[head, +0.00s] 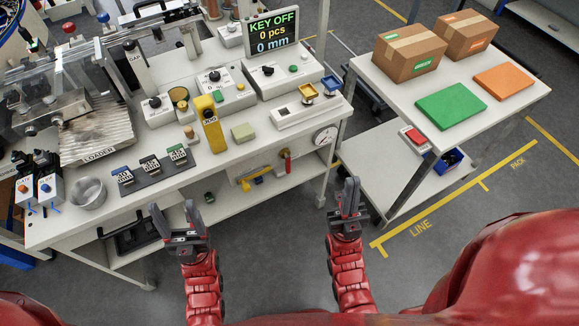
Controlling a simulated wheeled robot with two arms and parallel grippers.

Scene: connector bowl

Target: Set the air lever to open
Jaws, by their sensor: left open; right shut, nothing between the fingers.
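Under the front edge of the white bench, a pale panel carries a yellow lever (252,182) and a red handle (287,163). A round gauge (324,136) sits above and to their right. I cannot tell from the picture which one is the air lever, and its position marks are too small to read. My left gripper (173,207) is open and empty, left of and nearer than the yellow lever. My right gripper (351,184) is shut and empty, to the right of the red handle, apart from it.
A display (272,32) reads "KEY OFF". A side table (390,95) with boxes stands right. Floor between my grippers is clear.

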